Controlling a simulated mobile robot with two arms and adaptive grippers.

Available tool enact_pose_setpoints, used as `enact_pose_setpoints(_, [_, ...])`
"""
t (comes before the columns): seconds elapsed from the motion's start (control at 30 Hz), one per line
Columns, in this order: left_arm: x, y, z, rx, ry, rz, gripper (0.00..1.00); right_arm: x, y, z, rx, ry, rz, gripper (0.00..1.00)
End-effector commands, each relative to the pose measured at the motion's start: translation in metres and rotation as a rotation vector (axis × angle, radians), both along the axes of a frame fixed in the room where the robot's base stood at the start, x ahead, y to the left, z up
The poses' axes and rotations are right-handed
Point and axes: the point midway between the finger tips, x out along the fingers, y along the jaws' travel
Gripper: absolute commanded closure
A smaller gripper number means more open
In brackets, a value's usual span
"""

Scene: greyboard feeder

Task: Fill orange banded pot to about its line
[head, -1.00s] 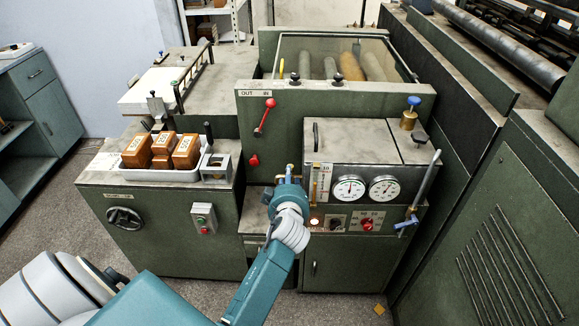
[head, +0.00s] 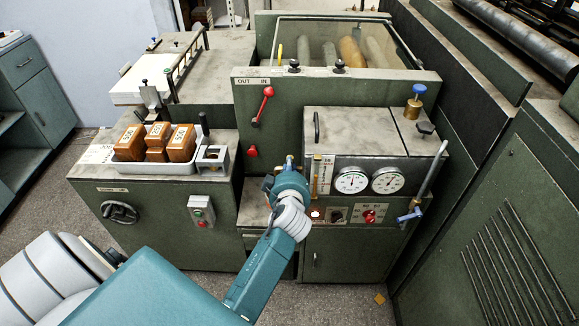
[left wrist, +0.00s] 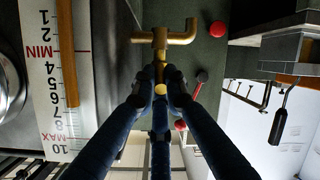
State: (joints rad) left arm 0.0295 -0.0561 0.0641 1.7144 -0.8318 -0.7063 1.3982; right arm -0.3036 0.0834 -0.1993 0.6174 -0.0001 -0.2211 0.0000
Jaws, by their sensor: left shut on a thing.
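My left gripper (head: 289,168) is at the front of the green machine, left of the dials. In the left wrist view its dark fingers (left wrist: 160,88) are shut on the stem of a brass tap (left wrist: 168,38). A white level scale (left wrist: 50,90) beside it, upside down in that view, has red MIN and MAX marks and an amber column; it shows small in the head view (head: 321,175). I cannot make out an orange banded pot; the spot below the tap is largely hidden by my gripper and arm. My right gripper is not in view.
A white tray (head: 170,169) with several brown blocks stands on the left cabinet. Two round dials (head: 352,180) sit right of the tap. A red-knobbed lever (head: 267,92) and a slanted blue-handled pipe (head: 430,180) stick out nearby.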

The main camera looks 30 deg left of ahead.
Motion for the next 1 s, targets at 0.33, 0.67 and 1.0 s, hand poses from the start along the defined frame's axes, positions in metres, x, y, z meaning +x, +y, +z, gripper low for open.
enact_pose_setpoints(0.33, [-0.003, 0.01, 0.008, 0.007, 0.003, -0.157, 1.0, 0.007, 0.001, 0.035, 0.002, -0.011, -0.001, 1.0])
enact_pose_setpoints(0.67, [-0.004, 0.019, 0.007, 0.008, -0.005, -0.357, 1.0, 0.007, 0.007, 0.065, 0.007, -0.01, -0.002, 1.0])
enact_pose_setpoints(1.0, [-0.004, 0.02, 0.005, 0.005, -0.01, -0.377, 1.0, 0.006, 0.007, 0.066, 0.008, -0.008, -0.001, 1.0])
